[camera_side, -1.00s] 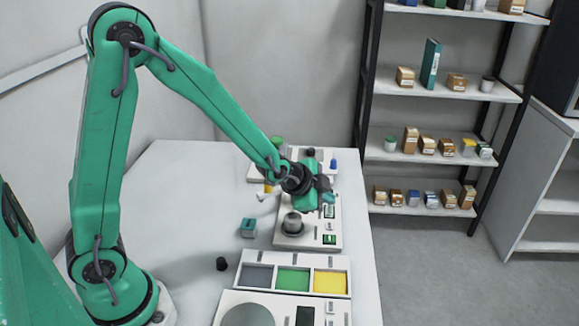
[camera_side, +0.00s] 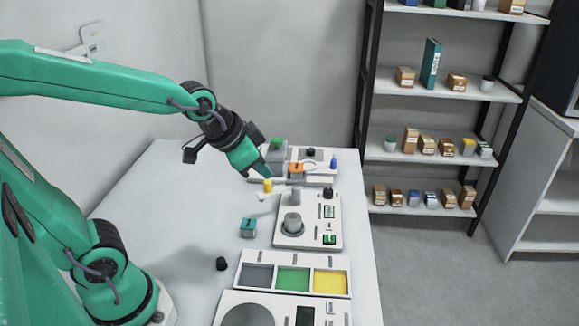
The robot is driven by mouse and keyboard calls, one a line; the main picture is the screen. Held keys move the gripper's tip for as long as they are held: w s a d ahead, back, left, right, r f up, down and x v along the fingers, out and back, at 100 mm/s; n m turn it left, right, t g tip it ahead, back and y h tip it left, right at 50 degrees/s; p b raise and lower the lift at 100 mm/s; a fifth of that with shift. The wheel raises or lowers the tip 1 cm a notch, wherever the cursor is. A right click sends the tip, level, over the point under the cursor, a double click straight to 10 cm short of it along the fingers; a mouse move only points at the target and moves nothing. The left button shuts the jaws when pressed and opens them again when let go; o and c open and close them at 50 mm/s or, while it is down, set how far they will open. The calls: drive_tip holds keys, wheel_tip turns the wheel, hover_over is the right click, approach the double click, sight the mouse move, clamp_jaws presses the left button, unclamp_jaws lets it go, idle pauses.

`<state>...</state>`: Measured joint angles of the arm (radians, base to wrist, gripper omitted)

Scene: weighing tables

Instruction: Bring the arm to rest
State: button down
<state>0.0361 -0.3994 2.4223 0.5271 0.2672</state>
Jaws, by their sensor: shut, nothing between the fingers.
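My arm is green with dark joints. My gripper (camera_side: 267,174) is shut and empty. It hangs above the far part of the white table (camera_side: 185,200), tip pointing down and to the right. Its tip is near a small yellow piece (camera_side: 267,186) in the picture; I cannot tell the gap between them.
A white device with a grey knob (camera_side: 292,222) stands right of the gripper. A tray with grey, green and yellow compartments (camera_side: 294,257), a teal block (camera_side: 248,228) and a black piece (camera_side: 221,264) are nearer. A shelf rack (camera_side: 445,152) stands behind right. The table's left part is clear.

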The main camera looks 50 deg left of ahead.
drive_tip(key=s+a+r+n+g, duration=0.1)
drive_tip(key=s+r+n, duration=0.1)
drive_tip(key=s, duration=0.8)
drive_tip(key=shift+r+n, duration=0.2)
drive_tip(key=shift+n, duration=0.5)
